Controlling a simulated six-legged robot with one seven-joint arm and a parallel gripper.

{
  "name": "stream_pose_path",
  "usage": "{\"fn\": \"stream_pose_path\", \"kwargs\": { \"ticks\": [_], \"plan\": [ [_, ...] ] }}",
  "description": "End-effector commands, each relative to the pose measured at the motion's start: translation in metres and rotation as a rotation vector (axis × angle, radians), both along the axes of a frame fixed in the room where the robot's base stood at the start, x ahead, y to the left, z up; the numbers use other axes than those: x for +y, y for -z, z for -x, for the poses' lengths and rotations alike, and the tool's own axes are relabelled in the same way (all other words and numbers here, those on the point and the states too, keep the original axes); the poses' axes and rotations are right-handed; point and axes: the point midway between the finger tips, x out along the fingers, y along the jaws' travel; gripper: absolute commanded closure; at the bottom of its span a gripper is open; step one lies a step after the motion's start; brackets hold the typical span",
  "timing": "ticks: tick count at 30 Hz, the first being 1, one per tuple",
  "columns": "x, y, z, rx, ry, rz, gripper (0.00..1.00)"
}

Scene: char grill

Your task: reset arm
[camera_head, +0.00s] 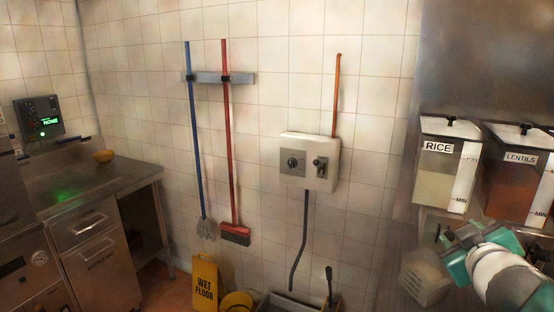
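Part of my arm (500,275), white with teal joints, shows at the lower right, in front of the wall below the dispensers. I cannot make out a gripper or its fingers in this view. Nothing held can be seen.
Rice (447,172) and lentils (513,185) dispensers hang just above my arm. A yellow wet floor sign (205,284) stands below. A steel counter (70,192) is at left.

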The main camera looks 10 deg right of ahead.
Motion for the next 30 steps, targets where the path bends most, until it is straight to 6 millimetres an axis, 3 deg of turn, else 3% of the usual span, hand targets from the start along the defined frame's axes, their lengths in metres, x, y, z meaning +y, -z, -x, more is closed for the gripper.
{"fn": "stream_pose_path", "kwargs": {
  "ticks": [5,11,18,24,30],
  "plan": [
    [0.031,0.012,-0.001,0.022,0.097,-0.130,0.55],
    [0.080,0.045,0.009,0.139,0.157,-0.309,0.55],
    [0.168,0.095,0.038,0.386,0.132,-0.535,0.55],
    [0.238,0.122,0.071,0.592,0.052,-0.672,0.55],
    [0.259,0.128,0.083,0.661,0.020,-0.712,0.55]
  ]
}}
